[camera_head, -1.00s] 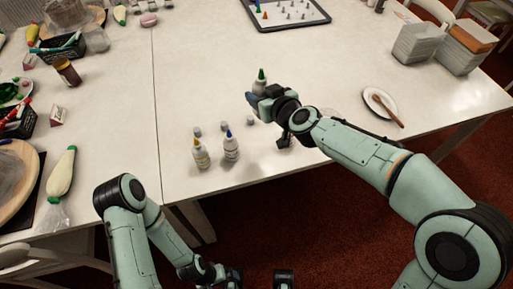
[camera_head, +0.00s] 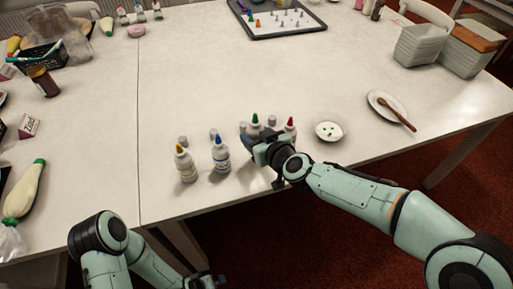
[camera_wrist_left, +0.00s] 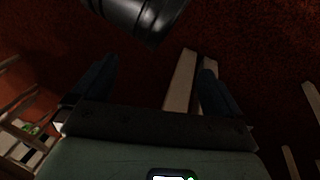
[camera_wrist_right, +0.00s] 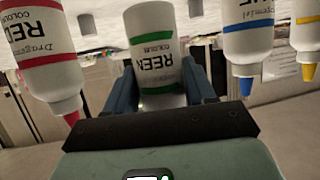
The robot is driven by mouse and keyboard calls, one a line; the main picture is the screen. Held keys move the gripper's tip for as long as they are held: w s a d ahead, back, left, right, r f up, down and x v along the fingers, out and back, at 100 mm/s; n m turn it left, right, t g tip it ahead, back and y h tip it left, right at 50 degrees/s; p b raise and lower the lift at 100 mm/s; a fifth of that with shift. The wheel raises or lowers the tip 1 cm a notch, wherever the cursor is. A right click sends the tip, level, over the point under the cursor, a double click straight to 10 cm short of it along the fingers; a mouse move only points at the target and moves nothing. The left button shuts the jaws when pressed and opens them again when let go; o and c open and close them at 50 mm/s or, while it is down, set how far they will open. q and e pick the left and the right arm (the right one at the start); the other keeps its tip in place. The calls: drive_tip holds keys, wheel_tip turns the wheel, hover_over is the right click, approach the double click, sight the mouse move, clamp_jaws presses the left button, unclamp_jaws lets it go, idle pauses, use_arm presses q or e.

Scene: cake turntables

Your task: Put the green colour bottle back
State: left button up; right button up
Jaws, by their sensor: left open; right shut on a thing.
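The green colour bottle (camera_head: 255,121), white with a green tip, stands in line with the other colour bottles near the table's front edge. My right gripper (camera_head: 258,143) is shut on it, with its arm reaching in from the right. In the right wrist view the bottle (camera_wrist_right: 154,55) sits between the two fingers (camera_wrist_right: 160,88), its label reading "REEN". Its base is hidden in the head view, so I cannot tell whether it touches the table. My left gripper (camera_wrist_left: 145,90) is open and empty, low in front of the table over the red carpet.
A yellow-tipped bottle (camera_head: 186,165) and a blue-tipped bottle (camera_head: 221,156) stand to the left; a red-tipped bottle (camera_head: 290,128) stands close on the right. Small grey caps lie behind them. A small white dish (camera_head: 329,131) and a plate with a wooden spoon (camera_head: 374,97) are further right.

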drive_tip(key=shift+f+b, duration=0.4)
drive_tip(key=shift+f, duration=0.45)
wheel_tip(320, 180, down, 2)
drive_tip(key=shift+f+b, duration=0.1)
drive_tip(key=shift+b, duration=0.55)
use_arm(q)
drive_tip(key=f, duration=0.1)
drive_tip(key=a+f, duration=0.1)
drive_tip(key=f, duration=0.1)
drive_tip(key=shift+s+a+f, duration=0.2)
drive_tip(key=shift+f, duration=0.05)
drive_tip(key=shift+f, duration=0.1)
use_arm(e)
drive_tip(key=shift+f, duration=0.15)
drive_tip(key=o, duration=0.7)
use_arm(q)
drive_tip(key=shift+s+f, duration=0.15)
drive_tip(key=shift+s, duration=0.1)
drive_tip(key=shift+w, duration=0.1)
